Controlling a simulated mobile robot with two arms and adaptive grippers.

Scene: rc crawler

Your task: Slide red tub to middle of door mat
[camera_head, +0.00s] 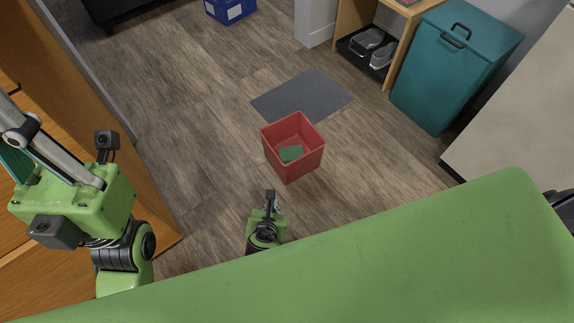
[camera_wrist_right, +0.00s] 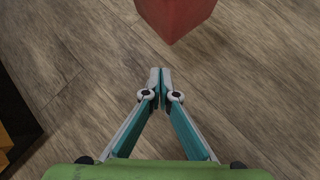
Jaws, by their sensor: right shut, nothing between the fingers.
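My right gripper (camera_head: 271,202) is low in front of the tub. In the right wrist view its fingers (camera_wrist_right: 160,75) are shut and empty, with a gap of floor to the tub (camera_wrist_right: 176,14).
A blue box (camera_head: 229,10) is at the back. A wooden cabinet (camera_head: 110,85) stands at the left. Floor around the tub is clear.

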